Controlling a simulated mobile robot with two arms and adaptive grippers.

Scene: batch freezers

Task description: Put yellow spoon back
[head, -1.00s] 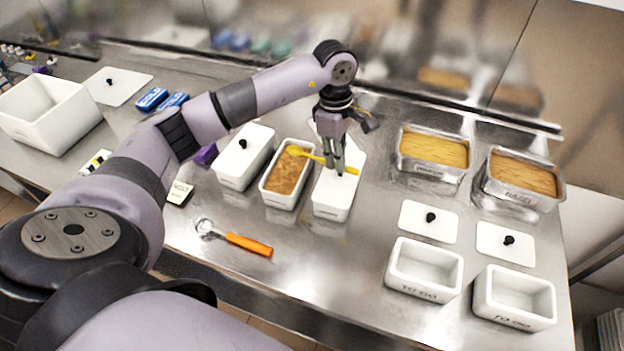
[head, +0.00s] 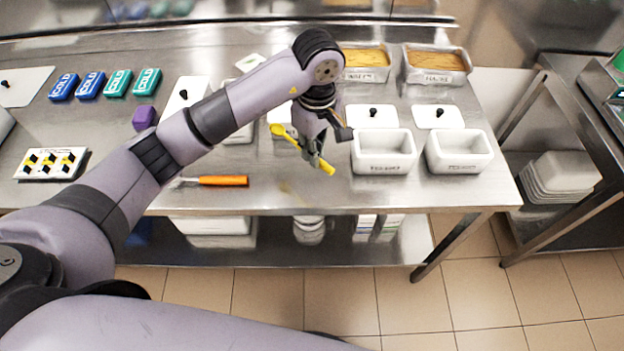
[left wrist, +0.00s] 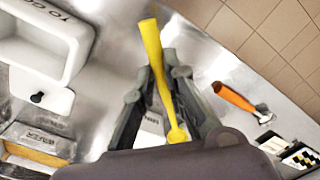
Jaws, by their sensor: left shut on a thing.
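The yellow spoon (head: 289,138) is held in my left gripper (head: 313,156), above the front part of the steel counter. Its bowl end points up-left and its other end points down-right in the head view. In the left wrist view the spoon (left wrist: 153,55) lies between the two fingers of my left gripper (left wrist: 160,75), which are shut on it. The white containers in the middle of the counter are partly hidden behind my left arm. My right gripper is not in view.
An orange-handled scoop (head: 222,181) lies near the counter's front edge. Two empty white tubs (head: 383,165) (head: 458,165) stand at right, with lids behind them. Metal pans of yellow product (head: 436,77) stand at the back. Blue and green COLD packs (head: 90,85) lie at left.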

